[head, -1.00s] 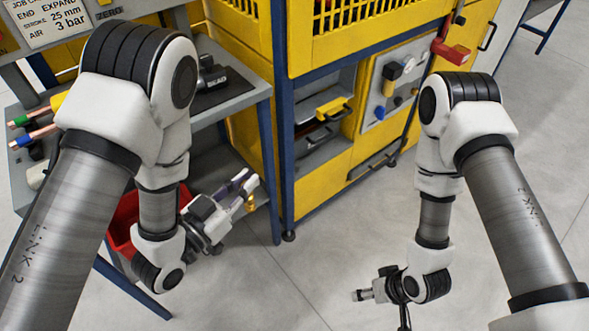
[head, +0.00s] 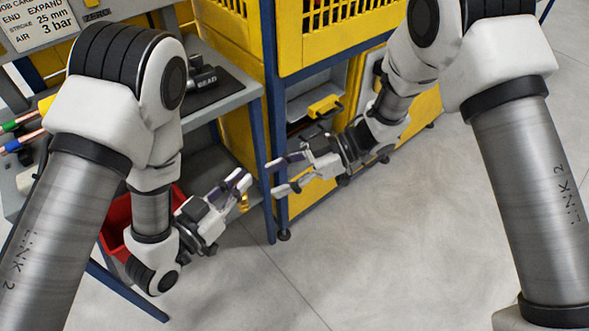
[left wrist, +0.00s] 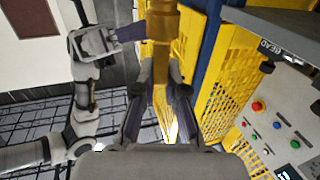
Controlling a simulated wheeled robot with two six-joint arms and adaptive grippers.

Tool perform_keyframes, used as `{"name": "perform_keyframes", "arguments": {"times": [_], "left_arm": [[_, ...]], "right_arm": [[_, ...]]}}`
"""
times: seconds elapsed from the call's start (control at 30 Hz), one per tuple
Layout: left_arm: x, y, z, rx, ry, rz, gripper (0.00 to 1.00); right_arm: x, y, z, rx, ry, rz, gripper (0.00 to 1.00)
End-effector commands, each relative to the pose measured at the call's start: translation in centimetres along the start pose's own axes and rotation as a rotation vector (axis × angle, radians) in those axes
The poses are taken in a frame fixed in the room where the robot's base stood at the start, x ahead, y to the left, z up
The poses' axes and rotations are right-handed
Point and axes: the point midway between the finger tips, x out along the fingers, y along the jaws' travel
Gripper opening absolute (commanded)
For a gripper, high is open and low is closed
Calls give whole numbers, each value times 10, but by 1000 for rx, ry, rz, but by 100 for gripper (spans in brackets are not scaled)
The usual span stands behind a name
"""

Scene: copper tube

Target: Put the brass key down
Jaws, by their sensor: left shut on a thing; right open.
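The brass key (head: 244,203) shows as a small gold piece at the fingertips of my left gripper (head: 240,185) in the head view. In the left wrist view, the key (left wrist: 162,30) stands between the two fingers of my left gripper (left wrist: 161,85), which is shut on it. The fingers hide part of the key. My right gripper (head: 279,178) is open and empty, its fingers pointing left toward the left gripper, with a small gap between them. It also shows at the left in the left wrist view (left wrist: 122,35).
A red bin (head: 113,232) sits below my left arm. A grey bench with blue legs (head: 262,150) stands behind the left gripper. A yellow cabinet (head: 232,110) with drawers is behind both grippers. Copper tubes (head: 25,121) lie at the left. The floor at front centre is clear.

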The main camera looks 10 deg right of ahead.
Motion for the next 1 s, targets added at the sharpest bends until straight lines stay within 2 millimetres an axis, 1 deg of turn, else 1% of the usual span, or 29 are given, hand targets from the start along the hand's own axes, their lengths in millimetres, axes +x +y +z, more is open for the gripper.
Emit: {"name": "perform_keyframes", "arguments": {"times": [0.03, 0.2, 0.33, 0.4, 0.5, 0.7, 0.73, 0.77, 0.8, 0.87, 0.9, 1.0], "left_arm": [[0, 0, 0, 0, 1, 0, 0], [0, 0, 0, 0, 1, 0, 0], [0, 0, 0, 0, 1, 0, 0], [0, 0, 0, 0, 1, 0, 0], [0, 0, 0, 0, 1, 0, 0], [0, 0, 0, 0, 1, 0, 0], [0, 0, 0, 0, 1, 0, 0], [0, 0, 0, 0, 1, 0, 0], [0, 0, 0, 0, 1, 0, 0], [0, 0, 0, 0, 1, 0, 0], [0, 0, 0, 0, 0, 0, 0], [0, 0, 0, -1, 0, 2, 0]], "right_arm": [[13, -1, 1, 0, -4, -5, 53], [52, -1, 1, 1, -3, -5, 53], [74, -1, 1, 1, -2, -2, 53], [81, -1, 1, 1, -1, -2, 53], [85, 0, 0, 2, 0, 0, 53], [86, 0, 0, 2, 0, 1, 53], [86, 0, 0, 2, 0, 1, 50], [86, 0, 0, 2, 0, 1, 39], [86, 0, 0, 2, 0, 1, 25], [85, 0, 0, 2, 0, 1, 4], [85, 0, 0, 2, 0, 2, 0], [85, 1, 0, 1, 0, 4, 0]]}}
